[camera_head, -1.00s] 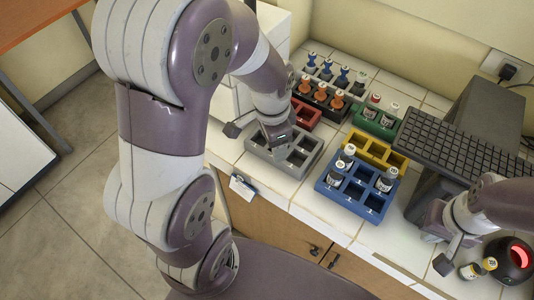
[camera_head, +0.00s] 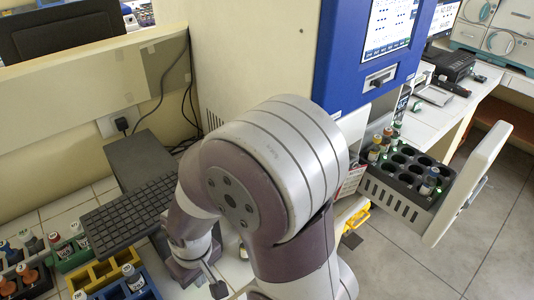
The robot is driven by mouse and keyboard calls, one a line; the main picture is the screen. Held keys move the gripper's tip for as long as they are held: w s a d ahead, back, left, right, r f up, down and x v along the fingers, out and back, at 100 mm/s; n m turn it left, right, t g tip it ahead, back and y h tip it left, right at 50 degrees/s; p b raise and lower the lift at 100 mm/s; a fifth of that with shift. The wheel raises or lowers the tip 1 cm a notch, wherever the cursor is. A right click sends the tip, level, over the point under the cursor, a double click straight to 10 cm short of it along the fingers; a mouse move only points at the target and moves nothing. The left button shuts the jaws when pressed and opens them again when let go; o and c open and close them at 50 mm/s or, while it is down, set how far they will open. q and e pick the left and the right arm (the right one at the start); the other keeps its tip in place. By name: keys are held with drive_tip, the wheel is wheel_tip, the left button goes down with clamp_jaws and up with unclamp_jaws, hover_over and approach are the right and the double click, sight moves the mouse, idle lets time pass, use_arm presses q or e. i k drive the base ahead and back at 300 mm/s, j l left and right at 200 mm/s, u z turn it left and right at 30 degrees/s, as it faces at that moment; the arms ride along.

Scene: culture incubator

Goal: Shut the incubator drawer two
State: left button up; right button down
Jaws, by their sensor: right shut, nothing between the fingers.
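An incubator drawer (camera_head: 393,196) stands pulled out at the right, below the blue-fronted incubator (camera_head: 346,50). Its tall white front panel (camera_head: 470,182) faces right, away from the incubator. The drawer holds a black rack with round wells and several capped vials. I cannot read a drawer number. My right arm fills the middle of the view, left of the drawer. My right gripper (camera_head: 216,285) is shut and empty over the counter at the lower left, well away from the drawer and partly hidden. My left gripper is not in view.
A black keyboard (camera_head: 130,210) lies left of my right arm. Yellow (camera_head: 107,275), blue and green vial racks are at the lower left. A yellow object (camera_head: 355,218) shows below the drawer. Floor (camera_head: 410,265) is free in front of and right of the drawer.

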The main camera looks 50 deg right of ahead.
sight(392, 182)
drive_tip(key=k+l+z, duration=0.1)
drive_tip(key=z, duration=0.35)
drive_tip(key=k+l+z, duration=0.2)
drive_tip(key=z, duration=0.3)
drive_tip(key=k+l+z, duration=0.15)
drive_tip(key=z, duration=1.65)
drive_tip(key=i+l, duration=0.15)
drive_tip(key=i, duration=0.4)
drive_tip(key=i+l+u, duration=0.1)
drive_tip(key=i, duration=0.45)
drive_tip(key=l, duration=0.1)
